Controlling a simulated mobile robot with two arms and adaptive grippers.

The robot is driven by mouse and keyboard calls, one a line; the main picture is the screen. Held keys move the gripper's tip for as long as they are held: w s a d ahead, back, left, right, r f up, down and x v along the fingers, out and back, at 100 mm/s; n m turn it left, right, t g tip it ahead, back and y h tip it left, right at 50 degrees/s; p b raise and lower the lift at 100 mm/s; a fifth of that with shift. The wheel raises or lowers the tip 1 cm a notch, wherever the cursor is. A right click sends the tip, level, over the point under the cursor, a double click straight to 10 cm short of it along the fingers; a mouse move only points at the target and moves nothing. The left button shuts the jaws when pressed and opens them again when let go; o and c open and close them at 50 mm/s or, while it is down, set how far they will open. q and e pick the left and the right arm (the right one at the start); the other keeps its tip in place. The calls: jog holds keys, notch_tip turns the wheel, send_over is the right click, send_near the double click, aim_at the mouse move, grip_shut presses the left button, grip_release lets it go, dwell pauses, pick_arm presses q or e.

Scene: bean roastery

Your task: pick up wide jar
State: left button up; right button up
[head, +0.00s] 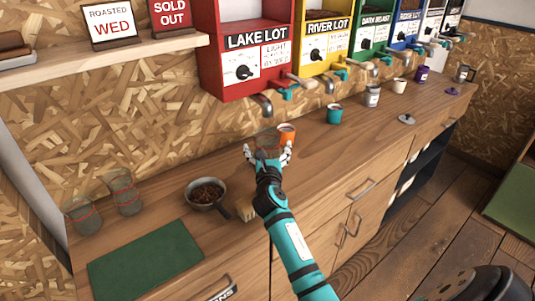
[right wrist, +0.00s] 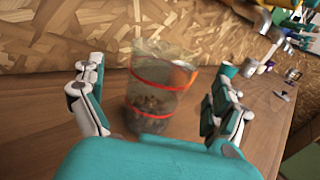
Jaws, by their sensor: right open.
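A clear glass jar, which looks like the wide jar (head: 266,138), stands on the counter below the red dispenser. In the right wrist view, the jar (right wrist: 155,88) has two red bands and dark beans in its lower part. My right gripper (head: 268,152) is open, with its fingertips to either side of the jar. In the right wrist view, the gripper (right wrist: 160,88) shows gaps between both fingers and the glass; I see no clear contact. The fingers partly hide the jar in the head view. My left gripper is not in view.
An orange cup (head: 287,135) stands close right of the jar, and a teal cup (head: 334,114) farther right. Two other glass jars (head: 83,216) (head: 124,192), a pan of beans (head: 206,193) and a green mat (head: 146,262) are at left. Dispenser spouts (head: 262,105) hang above.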

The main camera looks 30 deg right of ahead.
aim_at(267, 133)
jog(key=x, duration=0.5)
jog(key=shift+c, duration=0.4)
jog(key=c, duration=1.4)
jog(key=shift+c, duration=0.5)
jog(key=shift+r, duration=0.1)
